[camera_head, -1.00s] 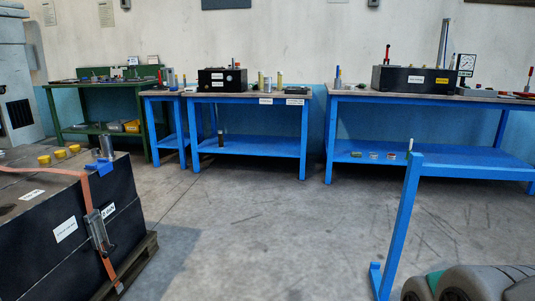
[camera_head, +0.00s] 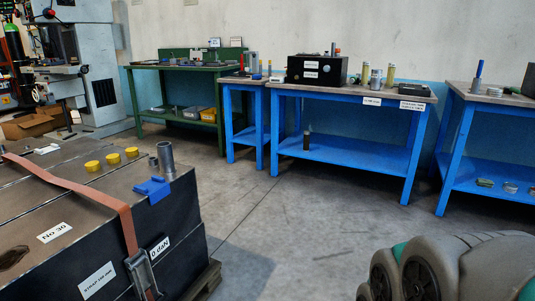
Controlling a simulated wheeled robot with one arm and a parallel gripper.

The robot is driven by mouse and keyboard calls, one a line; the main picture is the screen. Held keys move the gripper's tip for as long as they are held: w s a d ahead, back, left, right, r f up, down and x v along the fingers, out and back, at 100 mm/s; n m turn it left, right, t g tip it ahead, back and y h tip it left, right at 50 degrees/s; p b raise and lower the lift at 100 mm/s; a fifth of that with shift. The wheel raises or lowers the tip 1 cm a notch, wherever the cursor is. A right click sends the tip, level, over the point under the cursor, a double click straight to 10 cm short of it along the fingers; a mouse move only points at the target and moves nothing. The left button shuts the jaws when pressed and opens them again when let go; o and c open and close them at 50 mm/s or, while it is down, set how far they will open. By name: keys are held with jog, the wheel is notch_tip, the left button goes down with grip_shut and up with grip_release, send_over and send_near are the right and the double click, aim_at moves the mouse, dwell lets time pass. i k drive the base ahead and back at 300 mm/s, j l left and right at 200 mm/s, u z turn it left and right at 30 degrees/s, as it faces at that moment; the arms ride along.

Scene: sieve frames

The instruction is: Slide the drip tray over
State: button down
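I cannot make out a drip tray for certain. A dark flat item (camera_head: 412,90) lies on the right end of the middle blue workbench (camera_head: 345,94), too small to identify. My gripper is not in view, so its state does not show.
A dark strapped block (camera_head: 185,240) on a pallet fills the lower left, with yellow caps (camera_head: 112,158) on top. A green bench (camera_head: 190,66) and a narrow blue bench (camera_head: 244,82) stand behind. Another blue bench (camera_head: 490,98) is at right. Bare floor (camera_head: 290,220) lies between.

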aim_at(276, 79)
jog(key=i+z, duration=0.25)
jog(key=i, duration=0.85)
jog(key=i+j+z, duration=0.25)
jog(key=i, duration=0.8)
jog(key=i+l, duration=0.05)
jog(key=l, duration=0.05)
